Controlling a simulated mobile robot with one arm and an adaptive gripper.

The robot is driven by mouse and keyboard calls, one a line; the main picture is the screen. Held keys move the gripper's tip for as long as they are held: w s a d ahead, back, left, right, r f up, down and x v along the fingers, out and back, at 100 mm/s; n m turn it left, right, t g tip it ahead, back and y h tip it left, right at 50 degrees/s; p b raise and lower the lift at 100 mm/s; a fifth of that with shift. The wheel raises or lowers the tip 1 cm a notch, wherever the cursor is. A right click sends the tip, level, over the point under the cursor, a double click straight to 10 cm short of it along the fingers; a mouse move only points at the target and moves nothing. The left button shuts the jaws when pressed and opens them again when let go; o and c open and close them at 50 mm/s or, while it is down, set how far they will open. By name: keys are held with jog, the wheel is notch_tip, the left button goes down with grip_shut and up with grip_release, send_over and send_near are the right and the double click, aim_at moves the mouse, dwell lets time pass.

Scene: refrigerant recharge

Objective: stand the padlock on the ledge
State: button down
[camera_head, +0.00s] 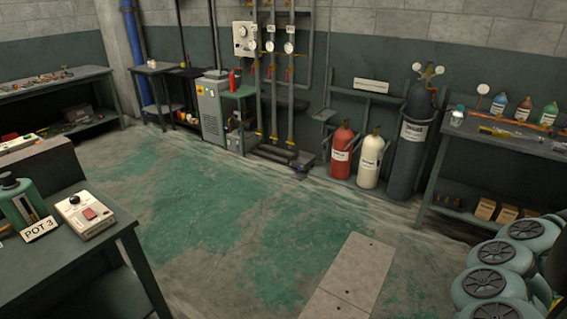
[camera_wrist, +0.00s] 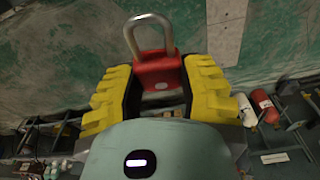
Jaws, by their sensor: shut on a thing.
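In the wrist view a red padlock (camera_wrist: 157,72) with a pale metal shackle sits between the two yellow-padded fingers of my gripper (camera_wrist: 158,84). The gripper is shut on the padlock's body. The shackle points toward the top of that picture, clear of the fingers. Neither my gripper nor the padlock shows in the head view. I cannot tell which is the ledge.
Red (camera_head: 342,150) and cream (camera_head: 370,156) cylinders and a tall dark cylinder (camera_head: 412,135) stand by the back wall. The middle floor is clear.

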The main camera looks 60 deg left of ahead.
jog(key=s+d+r+n+g+h+p, duration=0.3)
jog(key=s+d+n+g+h+p, duration=0.25)
jog(key=s+n, duration=0.35)
jog(key=s+d+r+n+t+h+p, duration=0.4)
jog(key=s+d+r+n+h+p, duration=0.15)
jog(key=d+r+h, duration=0.35)
jog(key=shift+y, duration=0.35)
jog(key=w+d, duration=0.2)
jog(key=d, duration=0.3)
jog(key=w+d+r+b, duration=0.1)
jog(key=w+d, duration=0.2)
jog(key=d, duration=0.2)
jog(key=w+d+b, duration=0.1)
jog(key=w+d, duration=0.1)
jog(key=d, duration=0.3)
jog(key=shift+w+d+r, duration=0.15)
jog(key=shift+d+r, duration=0.05)
jog(key=shift+d, duration=0.2)
notch_tip(320, 180, down, 2)
jog(key=shift+a+f, duration=0.1)
jog(key=shift+f, duration=0.1)
jog(key=shift+w+f, duration=0.1)
jog(key=shift+f, duration=0.3)
jog(key=shift+f+p, duration=0.75)
jog(key=shift+f, duration=0.8)
jog(key=shift+f+p, duration=0.3)
jog(key=shift+f, duration=0.2)
jog(key=shift+d, duration=0.2)
